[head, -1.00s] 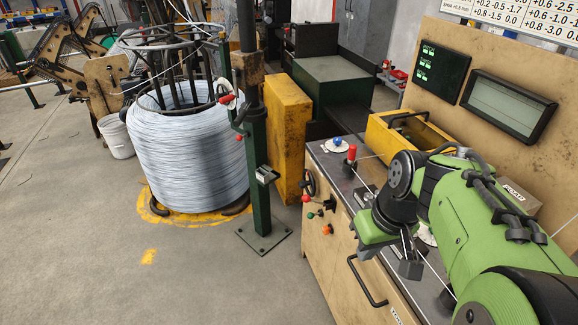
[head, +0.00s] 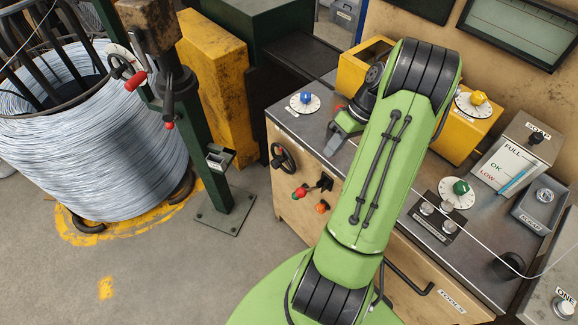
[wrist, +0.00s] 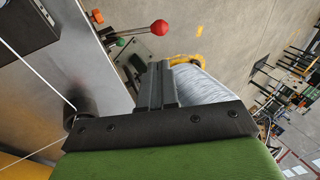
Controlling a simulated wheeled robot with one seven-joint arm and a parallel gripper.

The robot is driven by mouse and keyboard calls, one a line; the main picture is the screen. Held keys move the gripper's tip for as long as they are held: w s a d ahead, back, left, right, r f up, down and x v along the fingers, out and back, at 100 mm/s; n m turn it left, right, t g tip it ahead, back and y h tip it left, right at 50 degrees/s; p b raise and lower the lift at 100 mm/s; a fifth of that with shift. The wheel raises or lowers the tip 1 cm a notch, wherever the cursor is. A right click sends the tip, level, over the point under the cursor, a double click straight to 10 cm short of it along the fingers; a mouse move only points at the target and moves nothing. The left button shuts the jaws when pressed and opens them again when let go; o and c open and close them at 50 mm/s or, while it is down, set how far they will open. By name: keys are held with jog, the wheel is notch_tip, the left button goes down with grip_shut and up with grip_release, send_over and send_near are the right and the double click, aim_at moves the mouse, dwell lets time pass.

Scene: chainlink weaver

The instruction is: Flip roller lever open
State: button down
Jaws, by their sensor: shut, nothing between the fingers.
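A red handle (head: 340,107), which looks like the roller lever, shows only as a small red piece behind my wrist at the bench's far left end. Its angle is hidden. My gripper (head: 332,146) is shut and empty, just in front of it over the bench's left edge. In the wrist view the closed dark fingers (wrist: 156,88) point toward the floor and wire coil. A dark round roller-like part (wrist: 80,104) with the wire near it sits left of the fingers. A red ball-ended lever (wrist: 159,27) sticks out from the bench side, apart from the fingers.
A green post (head: 213,165) stands left, with open floor between.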

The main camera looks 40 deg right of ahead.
jog(key=b, duration=0.2)
send_near(303, 189)
jog(key=s+x, duration=0.1)
jog(key=x, duration=0.5)
jog(key=shift+w+a+f, duration=0.2)
jog(key=shift+w+f, duration=0.25)
